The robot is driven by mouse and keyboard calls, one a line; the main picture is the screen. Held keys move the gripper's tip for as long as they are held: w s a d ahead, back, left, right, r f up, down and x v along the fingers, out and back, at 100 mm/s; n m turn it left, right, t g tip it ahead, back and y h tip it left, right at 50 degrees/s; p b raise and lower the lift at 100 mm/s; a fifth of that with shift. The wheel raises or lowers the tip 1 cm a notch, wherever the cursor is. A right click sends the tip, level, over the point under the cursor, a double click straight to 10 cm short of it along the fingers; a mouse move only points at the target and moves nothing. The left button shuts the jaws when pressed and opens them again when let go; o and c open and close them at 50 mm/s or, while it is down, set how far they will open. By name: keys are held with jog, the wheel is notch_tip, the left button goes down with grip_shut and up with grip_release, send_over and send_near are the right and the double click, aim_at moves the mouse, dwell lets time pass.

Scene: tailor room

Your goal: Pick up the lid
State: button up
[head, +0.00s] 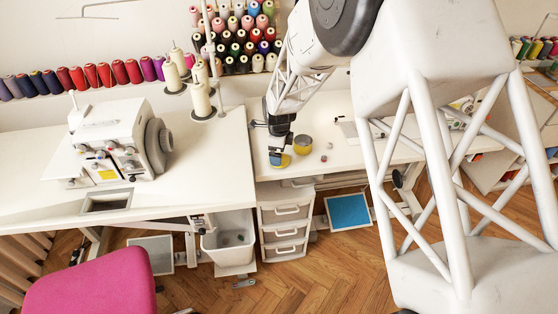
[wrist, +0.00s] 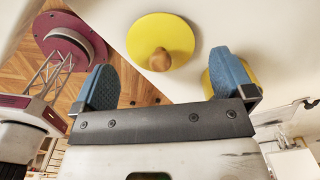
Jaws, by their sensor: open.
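The lid (wrist: 180,33) is a flat yellow disc with a brown round knob (wrist: 159,60), lying on the white table. In the wrist view it is ahead of my gripper (wrist: 163,68), with the knob between the lines of the two blue fingers. The gripper is open and nothing is held in it. In the head view my gripper (head: 279,158) is low over the table, and the yellow lid (head: 285,161) shows partly beside it. A yellow pot (head: 302,145) stands close by to the right. In the wrist view the right finger partly covers a yellow thing, apparently the pot.
Two small round objects (head: 329,146) lie right of the pot. The white table (head: 350,155) has free room at its front right. A sewing machine (head: 112,140) and thread cones (head: 201,100) stand on the left table. A drawer unit (head: 286,222) is below.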

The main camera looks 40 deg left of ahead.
jog(key=shift+f, duration=1.35)
jog(key=c, duration=0.8)
